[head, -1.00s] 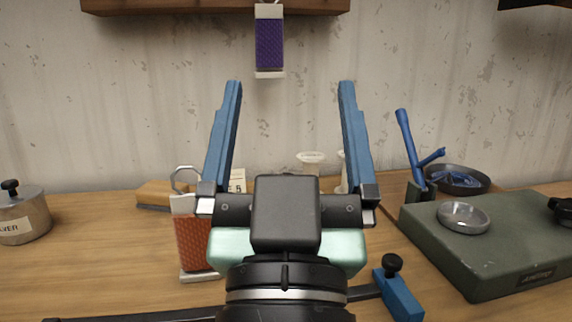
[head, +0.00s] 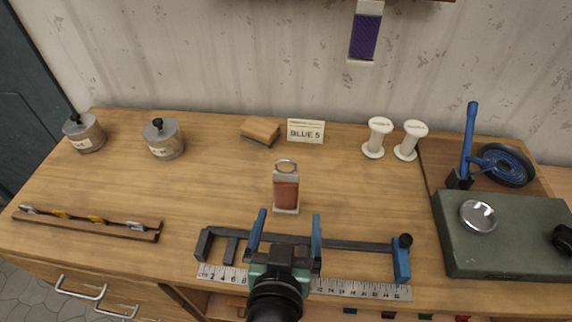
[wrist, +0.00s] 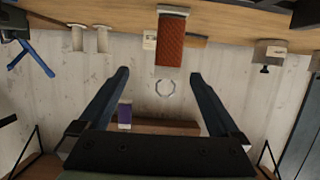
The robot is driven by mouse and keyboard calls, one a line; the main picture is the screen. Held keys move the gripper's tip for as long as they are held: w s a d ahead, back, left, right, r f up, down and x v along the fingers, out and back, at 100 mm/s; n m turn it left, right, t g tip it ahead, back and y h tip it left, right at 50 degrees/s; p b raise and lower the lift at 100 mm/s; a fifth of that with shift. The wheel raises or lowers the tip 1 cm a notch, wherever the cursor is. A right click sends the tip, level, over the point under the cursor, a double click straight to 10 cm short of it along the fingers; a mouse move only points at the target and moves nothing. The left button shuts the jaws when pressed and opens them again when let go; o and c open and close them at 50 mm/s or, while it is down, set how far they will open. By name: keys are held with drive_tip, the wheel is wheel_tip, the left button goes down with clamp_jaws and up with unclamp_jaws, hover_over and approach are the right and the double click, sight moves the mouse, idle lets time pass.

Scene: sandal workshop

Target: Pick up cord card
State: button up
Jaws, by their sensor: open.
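A cord card wound in red-orange (head: 286,192), with pale ends and a metal ring at its top, stands upright on the workbench. The wrist view shows it upside down (wrist: 170,45), its ring lying between the finger lines. A purple-wound card (head: 364,37) hangs from the wall shelf; it also shows in the wrist view (wrist: 124,116). My gripper (head: 289,213) is open and empty, its blue fingers pointing toward the red card from the front. The fingers look apart from the card; the exact gap cannot be told.
A dark clamp bar (head: 360,245) and ruler (head: 360,290) lie along the front edge. Behind stand a "BLUE 5" sign (head: 305,132), a tan block (head: 260,130) and two white spools (head: 378,138). Metal pots (head: 163,140) are left, a green scale (head: 510,235) right.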

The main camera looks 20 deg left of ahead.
sight(286, 160)
drive_tip(key=shift+g, duration=0.5)
drive_tip(key=x, duration=0.2)
drive_tip(key=p+x, duration=0.1)
drive_tip(key=x, duration=0.1)
drive_tip(key=f+x, duration=0.1)
drive_tip(key=x, duration=0.1)
drive_tip(key=shift+s+a+f, duration=0.2)
drive_tip(key=shift+a, duration=0.2)
drive_tip(key=shift+p+x, duration=0.45)
drive_tip(key=shift+x, duration=2.25)
drive_tip(key=shift+a, duration=0.2)
drive_tip(key=c, duration=1.5)
drive_tip(key=shift+r, duration=0.15)
wheel_tip(286, 160, up, 10)
drive_tip(key=shift+f, duration=0.1)
